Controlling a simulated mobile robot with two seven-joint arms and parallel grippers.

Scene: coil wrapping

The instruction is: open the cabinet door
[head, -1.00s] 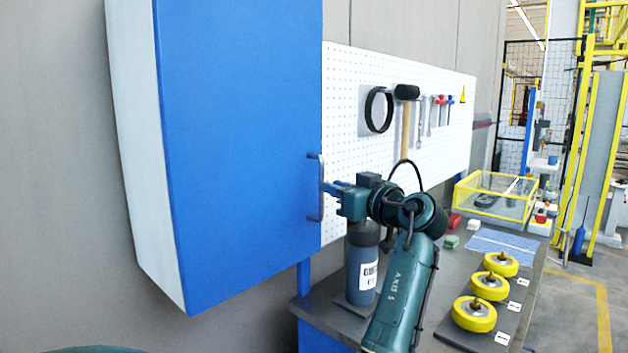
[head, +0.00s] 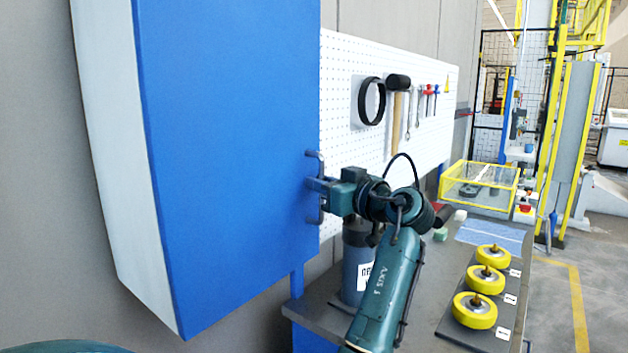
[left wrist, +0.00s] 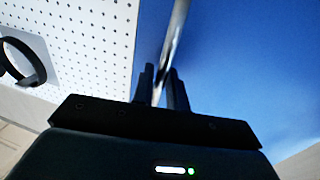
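The blue cabinet door (head: 230,150) fills the left half of the head view and looks closed against the pale cabinet body (head: 110,150). Its metal bar handle (head: 321,214) stands upright at the door's right edge. My left gripper (head: 316,187) is at the middle of this handle, its arm coming up from below. In the left wrist view, the two dark fingers (left wrist: 162,88) sit close on either side of the handle (left wrist: 177,35) and appear shut on it. My right gripper is not in view.
A white pegboard (head: 340,100) with hanging tools is right of the cabinet. Below, the workbench (head: 420,305) holds a dark bottle (head: 355,262), several yellow wheels (head: 474,310) and a yellow-framed clear box (head: 480,185). The floor right of the bench is open.

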